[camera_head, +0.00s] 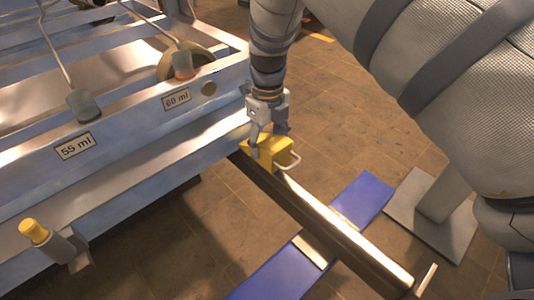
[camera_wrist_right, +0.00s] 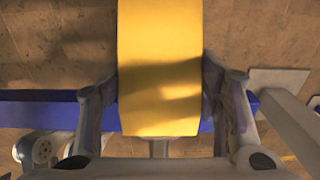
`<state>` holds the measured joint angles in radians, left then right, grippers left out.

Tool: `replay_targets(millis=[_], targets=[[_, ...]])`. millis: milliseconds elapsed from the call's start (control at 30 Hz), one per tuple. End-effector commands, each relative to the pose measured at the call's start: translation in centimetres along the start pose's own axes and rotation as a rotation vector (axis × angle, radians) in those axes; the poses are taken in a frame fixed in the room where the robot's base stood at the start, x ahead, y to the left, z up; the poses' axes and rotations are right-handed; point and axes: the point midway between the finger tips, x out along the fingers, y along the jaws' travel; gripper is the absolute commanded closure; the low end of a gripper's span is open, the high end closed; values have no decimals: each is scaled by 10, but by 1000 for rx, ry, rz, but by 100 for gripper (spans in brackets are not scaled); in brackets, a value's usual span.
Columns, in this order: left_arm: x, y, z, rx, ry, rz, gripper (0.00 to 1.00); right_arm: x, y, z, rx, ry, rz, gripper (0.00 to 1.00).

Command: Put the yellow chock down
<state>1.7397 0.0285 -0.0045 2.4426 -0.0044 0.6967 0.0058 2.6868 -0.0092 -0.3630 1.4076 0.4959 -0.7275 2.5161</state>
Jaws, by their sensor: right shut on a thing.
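The yellow chock (camera_head: 262,153) is a yellow block with a pale loop handle on its right side. In the head view it is at the far end of a long rail, close to the blue-grey frame; I cannot tell if it touches the rail. My right gripper (camera_head: 268,128) points down and is shut on the chock. In the right wrist view the chock (camera_wrist_right: 160,70) fills the middle, between the two fingers (camera_wrist_right: 160,105). My left gripper is not in view.
The long rail (camera_head: 325,225) crosses over a blue floor strip (camera_head: 362,199). The large frame (camera_head: 110,190) with labels "55 ml" and "60 ml" fills the left. A yellow-capped peg (camera_head: 35,231) sticks out from it. A grey post on a plate (camera_head: 440,215) stands at the right.

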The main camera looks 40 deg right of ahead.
Motion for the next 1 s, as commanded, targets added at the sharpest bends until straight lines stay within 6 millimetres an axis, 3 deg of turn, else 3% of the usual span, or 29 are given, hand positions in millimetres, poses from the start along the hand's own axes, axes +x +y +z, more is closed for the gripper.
replay_targets(millis=[133,467,500,567,867,1000], targets=[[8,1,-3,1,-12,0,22,30,0,-2,1,4,2,86],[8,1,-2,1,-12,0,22,32,0,-1,0,0,0,85],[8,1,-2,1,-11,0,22,32,0,-1,0,0,0,33],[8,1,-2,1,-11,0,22,32,0,-1,0,0,0,22],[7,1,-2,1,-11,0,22,31,0,-1,-1,0,0,22],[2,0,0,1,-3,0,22,8,0,0,-1,-4,0,22]])
